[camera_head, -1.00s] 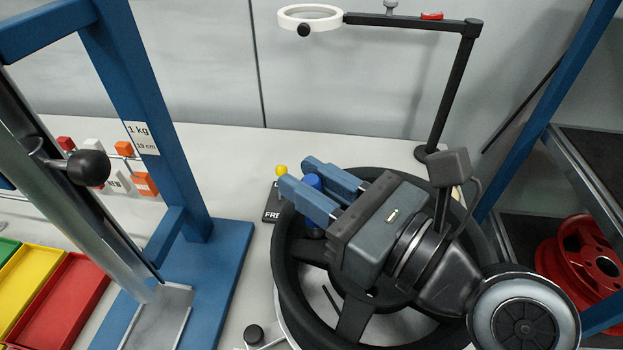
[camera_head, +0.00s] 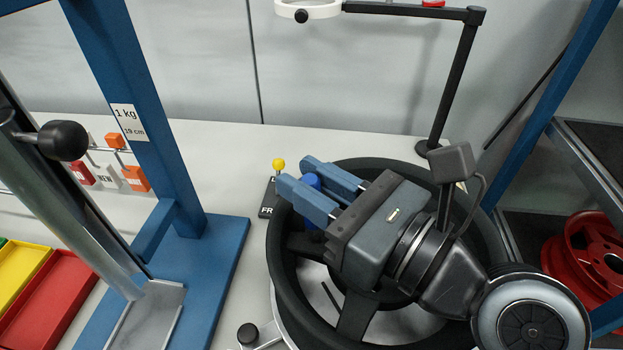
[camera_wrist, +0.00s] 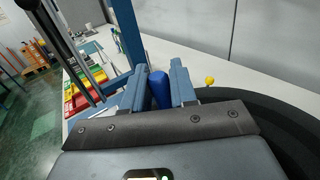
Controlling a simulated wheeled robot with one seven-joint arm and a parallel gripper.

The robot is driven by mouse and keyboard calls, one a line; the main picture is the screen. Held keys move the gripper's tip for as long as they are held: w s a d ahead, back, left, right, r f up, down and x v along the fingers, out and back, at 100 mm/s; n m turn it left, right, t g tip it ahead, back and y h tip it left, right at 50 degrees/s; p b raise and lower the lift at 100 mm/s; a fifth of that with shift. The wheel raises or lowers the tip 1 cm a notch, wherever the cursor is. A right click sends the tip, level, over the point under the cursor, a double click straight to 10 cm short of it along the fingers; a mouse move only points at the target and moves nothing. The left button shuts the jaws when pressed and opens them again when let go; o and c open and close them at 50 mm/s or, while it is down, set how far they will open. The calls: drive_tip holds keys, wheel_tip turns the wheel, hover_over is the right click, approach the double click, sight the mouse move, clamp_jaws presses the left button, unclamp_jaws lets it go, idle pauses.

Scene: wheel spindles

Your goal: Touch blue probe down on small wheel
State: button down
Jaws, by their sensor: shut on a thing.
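My gripper (camera_head: 298,173) is shut on the blue probe (camera_head: 312,184), a blue cylinder with a rounded top. In the wrist view the probe (camera_wrist: 159,91) stands between the two blue fingers of my gripper (camera_wrist: 159,72). A black spoked wheel (camera_head: 281,287) lies flat below my gripper and arm. The probe is over the upper left part of its rim in the head view. The probe's lower end is hidden, so I cannot tell whether it touches the wheel. I cannot tell whether this is the small wheel. A red wheel (camera_head: 558,273) sits on the rack at the right.
A blue upright frame (camera_head: 150,130) stands on the left, beside a red tray (camera_head: 48,305). A yellow-knobbed lever (camera_head: 278,164) is close behind the fingertips. A magnifier arm (camera_head: 452,85) rises behind the wheel. Bare table (camera_head: 240,150) shows between frame and wheel.

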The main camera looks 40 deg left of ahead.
drive_tip(key=shift+f, duration=0.45)
idle(0.9)
wheel_tip(320, 180, up, 5)
drive_tip(key=p, duration=0.6)
drive_tip(key=shift+r, duration=1.05)
